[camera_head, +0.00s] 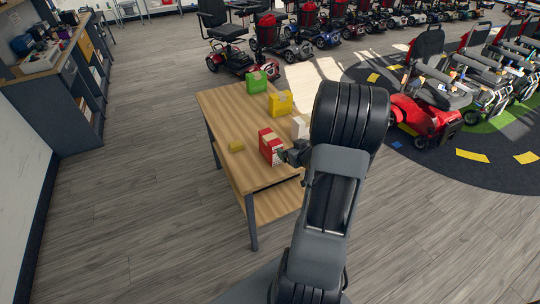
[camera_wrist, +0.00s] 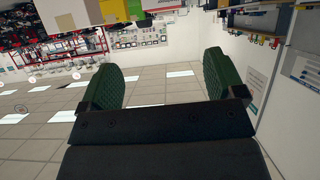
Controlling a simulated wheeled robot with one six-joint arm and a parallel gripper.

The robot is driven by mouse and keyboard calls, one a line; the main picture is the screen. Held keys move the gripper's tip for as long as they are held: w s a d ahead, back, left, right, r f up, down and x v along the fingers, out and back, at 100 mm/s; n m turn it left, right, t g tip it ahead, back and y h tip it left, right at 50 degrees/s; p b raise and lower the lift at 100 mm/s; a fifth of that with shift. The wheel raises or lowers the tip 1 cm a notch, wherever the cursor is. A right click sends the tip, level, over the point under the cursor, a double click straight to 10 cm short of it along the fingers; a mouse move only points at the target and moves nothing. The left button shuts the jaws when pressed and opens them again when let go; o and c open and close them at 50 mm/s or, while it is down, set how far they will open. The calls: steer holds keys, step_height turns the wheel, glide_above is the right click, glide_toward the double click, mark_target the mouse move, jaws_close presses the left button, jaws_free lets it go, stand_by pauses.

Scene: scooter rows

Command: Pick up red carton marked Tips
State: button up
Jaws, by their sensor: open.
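A red carton (camera_head: 270,147) with a pale panel stands upright on the wooden table (camera_head: 222,106), near its right edge; its lettering is too small to read. My gripper (camera_head: 295,153) is just right of the carton in the head view, partly hidden by my arm. I cannot tell whether it touches the carton. In the wrist view my gripper (camera_wrist: 163,80) has its two green-padded fingers wide apart with nothing between them. I cannot make out the red carton in the wrist view.
A red scooter (camera_head: 425,115) stands to the right. Floor left of the table is clear.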

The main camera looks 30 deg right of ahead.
mark_target(276, 143)
steer(key=x, duration=0.2)
steer(key=f+x, duration=0.1)
steer(key=x, duration=0.4)
steer(key=shift+s+a+f, duration=0.1)
steer(key=shift+f, duration=0.2)
steer(key=shift+x, duration=3.3)
steer(key=shift+a+r, duration=0.1)
steer(key=shift+a, duration=0.05)
steer(key=c, duration=1.4)
